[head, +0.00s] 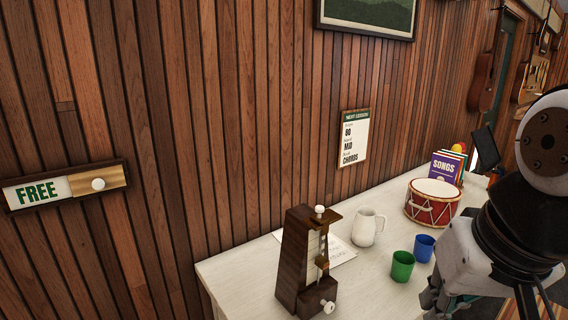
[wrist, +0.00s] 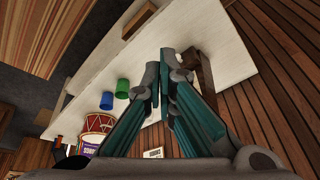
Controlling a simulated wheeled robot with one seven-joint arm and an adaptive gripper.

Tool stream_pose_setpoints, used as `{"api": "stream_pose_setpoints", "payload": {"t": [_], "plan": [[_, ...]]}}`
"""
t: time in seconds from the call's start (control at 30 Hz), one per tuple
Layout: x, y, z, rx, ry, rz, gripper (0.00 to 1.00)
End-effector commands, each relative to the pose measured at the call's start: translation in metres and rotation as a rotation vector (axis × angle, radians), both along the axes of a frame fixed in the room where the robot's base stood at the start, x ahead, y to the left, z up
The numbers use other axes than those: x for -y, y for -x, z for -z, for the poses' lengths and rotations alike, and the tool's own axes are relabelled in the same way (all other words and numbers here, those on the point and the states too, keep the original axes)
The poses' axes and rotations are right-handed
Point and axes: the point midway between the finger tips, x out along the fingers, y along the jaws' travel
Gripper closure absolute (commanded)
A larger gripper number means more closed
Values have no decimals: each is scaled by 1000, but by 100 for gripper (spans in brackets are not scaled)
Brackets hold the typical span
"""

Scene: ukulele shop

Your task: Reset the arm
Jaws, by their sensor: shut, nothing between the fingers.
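My gripper (wrist: 170,62) is shut and empty in the wrist view, its teal fingers close together over the white table (wrist: 225,50). The fingertips are largely hidden there. In the wrist view the metronome (wrist: 206,76) is just right of the fingertips; whether they touch it I cannot tell.
On the table are a dark wooden metronome (head: 299,262), a white mug (head: 367,228), a green cup (head: 402,266), a blue cup (head: 424,247), a red drum (head: 433,202) and song books (head: 446,170). A plank wall with a FREE slider sign (head: 40,191) stands behind.

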Motion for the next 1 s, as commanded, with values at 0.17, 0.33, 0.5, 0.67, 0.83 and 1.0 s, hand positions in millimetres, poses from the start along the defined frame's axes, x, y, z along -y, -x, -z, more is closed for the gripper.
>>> {"api": "stream_pose_setpoints", "payload": {"t": [0.17,0.33,0.5,0.67,0.83,1.0], "plan": [[7,18,5,75,69,-100,100],[9,22,6,91,89,-126,100],[9,22,6,90,88,-124,100],[9,22,6,90,87,-123,100],[9,22,6,90,87,-122,100],[9,22,6,90,87,-122,100]]}}
